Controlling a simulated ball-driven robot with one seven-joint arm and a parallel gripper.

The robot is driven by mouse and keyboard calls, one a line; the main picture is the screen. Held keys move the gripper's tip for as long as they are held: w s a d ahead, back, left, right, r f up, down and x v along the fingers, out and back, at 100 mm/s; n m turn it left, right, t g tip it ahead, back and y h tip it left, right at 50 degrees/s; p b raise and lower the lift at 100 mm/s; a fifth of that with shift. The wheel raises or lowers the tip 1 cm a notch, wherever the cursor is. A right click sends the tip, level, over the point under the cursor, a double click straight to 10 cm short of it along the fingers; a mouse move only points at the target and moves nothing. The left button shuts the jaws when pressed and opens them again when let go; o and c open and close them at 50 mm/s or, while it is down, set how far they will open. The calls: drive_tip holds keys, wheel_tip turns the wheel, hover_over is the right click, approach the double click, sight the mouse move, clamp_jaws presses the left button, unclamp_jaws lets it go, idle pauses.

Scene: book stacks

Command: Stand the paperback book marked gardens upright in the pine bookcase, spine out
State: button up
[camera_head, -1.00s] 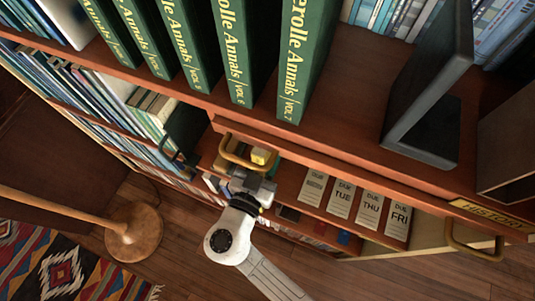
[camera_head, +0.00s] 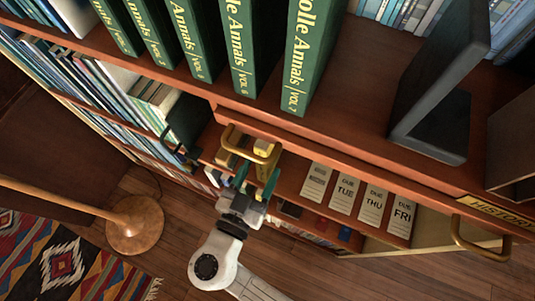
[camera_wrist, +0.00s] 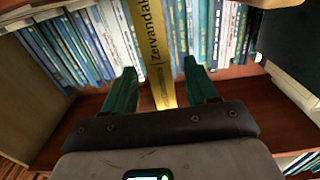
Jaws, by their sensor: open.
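My gripper (camera_head: 257,178) is open, with its two green fingers pointing into a lower shelf opening of the reddish-brown bookcase (camera_head: 330,148). In the wrist view my gripper (camera_wrist: 159,75) has a yellow book spine (camera_wrist: 142,48) lettered "Zeivandal..." showing between its fingers. I cannot tell whether the fingers touch it. Yellow pieces (camera_head: 263,149) show ahead of the fingers in the head view, partly behind a brass pull. The word gardens is not readable on any book. I cannot tell which shelving is the pine bookcase.
The brass pull (camera_head: 231,144) is close above my gripper. Cards marked with days (camera_head: 345,194) hang to its right. Green Annals volumes (camera_head: 300,65) and a dark bookend (camera_head: 433,100) stand above. A lamp base (camera_head: 134,226) and patterned rug (camera_head: 65,260) are on the floor at left.

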drive_tip(key=v, duration=0.6)
drive_tip(key=shift+b, duration=0.4)
drive_tip(key=shift+d, duration=0.1)
